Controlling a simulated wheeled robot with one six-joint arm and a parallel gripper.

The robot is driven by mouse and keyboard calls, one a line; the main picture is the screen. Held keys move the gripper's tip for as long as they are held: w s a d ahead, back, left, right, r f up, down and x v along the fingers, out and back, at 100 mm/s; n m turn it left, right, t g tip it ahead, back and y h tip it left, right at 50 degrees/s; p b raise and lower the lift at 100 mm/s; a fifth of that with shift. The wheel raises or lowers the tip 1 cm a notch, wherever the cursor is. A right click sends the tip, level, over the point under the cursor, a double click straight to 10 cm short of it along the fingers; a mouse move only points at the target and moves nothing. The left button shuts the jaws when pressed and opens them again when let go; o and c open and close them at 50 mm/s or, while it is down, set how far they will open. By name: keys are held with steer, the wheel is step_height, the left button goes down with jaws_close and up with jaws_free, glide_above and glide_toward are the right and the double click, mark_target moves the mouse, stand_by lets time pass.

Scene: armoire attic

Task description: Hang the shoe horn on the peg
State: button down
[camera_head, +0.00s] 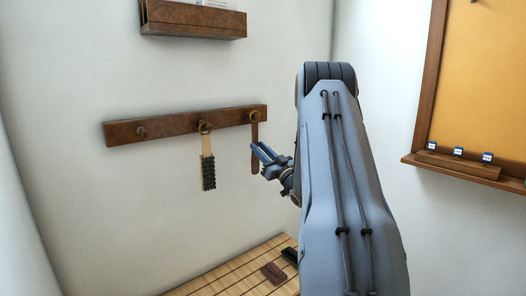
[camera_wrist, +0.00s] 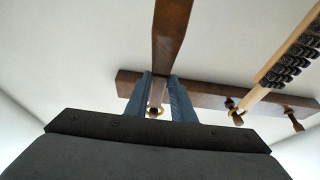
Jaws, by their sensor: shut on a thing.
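The shoe horn (camera_head: 255,146) is a long brown strip, upright in front of the right end of the wooden peg rail (camera_head: 172,126). Its top loop is at the right peg (camera_head: 253,117); I cannot tell surely whether the loop is around the peg or only in front of it. My gripper (camera_head: 258,154) comes from the right and is shut on the shoe horn. In the wrist view the shoe horn (camera_wrist: 171,35) runs down between the two blue fingers (camera_wrist: 158,95), which partly hide its loop end and the peg.
A brush (camera_head: 208,170) with dark bristles hangs from the middle peg, close left of the shoe horn. The left peg (camera_head: 141,132) is bare. A wall shelf (camera_head: 193,20) is above. A slatted surface (camera_head: 235,275) below bears a brown block (camera_head: 273,272) and a black object (camera_head: 290,255).

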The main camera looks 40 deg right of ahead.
steer(key=shift+w+a+f+b, duration=0.1)
steer(key=shift+w+f+b, duration=0.15)
steer(key=shift+w, duration=0.25)
steer(key=shift+w+a+f+b, duration=0.1)
steer(key=shift+w+b, duration=0.15)
steer(key=shift+w, duration=0.2)
steer(key=c, duration=1.4)
jaws_free()
steer(key=shift+d, duration=0.15)
steer(key=shift+c, duration=0.2)
steer(key=shift+s, duration=0.1)
steer(key=v, duration=0.8)
steer(key=shift+b, duration=0.45)
